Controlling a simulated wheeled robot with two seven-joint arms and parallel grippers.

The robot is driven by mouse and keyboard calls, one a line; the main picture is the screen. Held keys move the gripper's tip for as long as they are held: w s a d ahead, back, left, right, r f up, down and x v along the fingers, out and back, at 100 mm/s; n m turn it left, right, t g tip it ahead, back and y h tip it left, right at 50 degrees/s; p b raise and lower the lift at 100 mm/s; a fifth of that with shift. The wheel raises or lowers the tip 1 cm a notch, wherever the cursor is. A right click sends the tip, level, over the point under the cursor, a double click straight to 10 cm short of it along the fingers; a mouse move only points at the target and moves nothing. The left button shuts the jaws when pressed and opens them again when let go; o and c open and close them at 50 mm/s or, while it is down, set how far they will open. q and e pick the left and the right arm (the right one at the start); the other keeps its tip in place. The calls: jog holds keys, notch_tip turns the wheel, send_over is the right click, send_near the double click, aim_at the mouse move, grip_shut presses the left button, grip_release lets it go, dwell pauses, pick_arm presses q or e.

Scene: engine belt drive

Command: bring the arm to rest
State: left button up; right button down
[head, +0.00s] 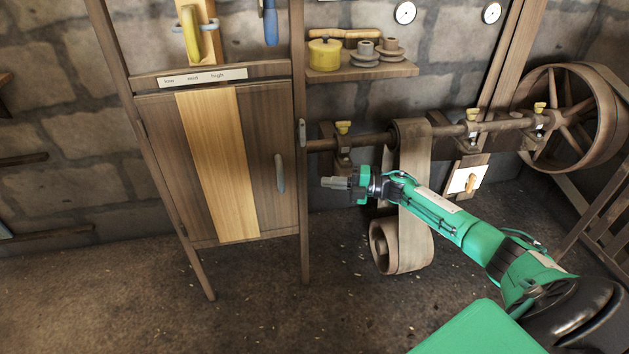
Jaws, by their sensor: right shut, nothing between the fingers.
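My right arm is green and reaches in from the lower right of the head view. Its gripper (334,183) points left, shut and empty, in front of the shaft stand and the belt. The wide tan belt (415,190) hangs from a pulley on the shaft (365,141) and loops around a lower roller near the floor. My forearm crosses in front of the belt; I cannot tell how far apart they are. My left gripper is not in view.
A wooden cabinet (165,160) with a grey handle stands at left. A shelf (350,73) holds a yellow pot and small grey pieces. A large spoked wheel (570,115) is at right. A white panel (466,177) hangs below the shaft. The floor (270,315) at front is clear.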

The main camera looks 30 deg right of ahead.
jog(key=shift+v, duration=1.45)
